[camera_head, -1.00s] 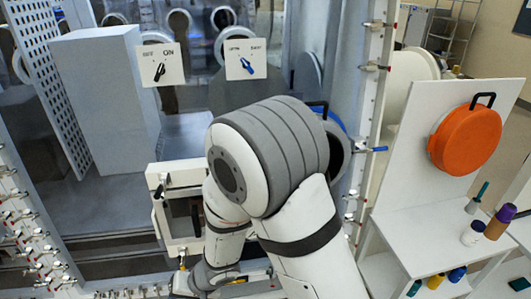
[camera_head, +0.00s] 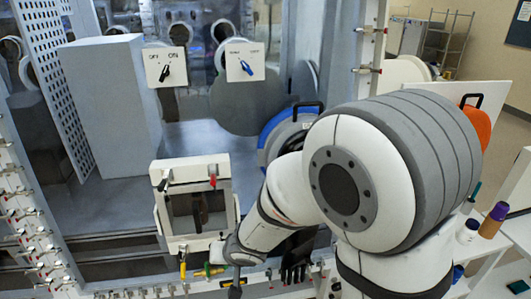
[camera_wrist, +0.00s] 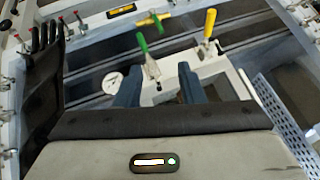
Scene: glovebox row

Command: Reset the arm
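My arm fills the right half of the head view, with its large white and grey joint close to the camera. Its forearm reaches down and left toward the bottom middle of that view. My gripper (camera_wrist: 158,84) shows in the wrist view with its two blue-grey fingers apart. Beyond the fingertips are a green-handled lever (camera_wrist: 148,58) and a yellow-handled lever (camera_wrist: 209,32) on a white fixture. In the head view my gripper's fingers cannot be made out.
A framed white hatch (camera_head: 198,205) stands left of my forearm. A black glove (camera_head: 297,255) hangs close to its right; it also shows in the wrist view (camera_wrist: 42,80). A blue-rimmed round port (camera_head: 280,130) and an orange disc (camera_head: 478,125) are partly behind my arm.

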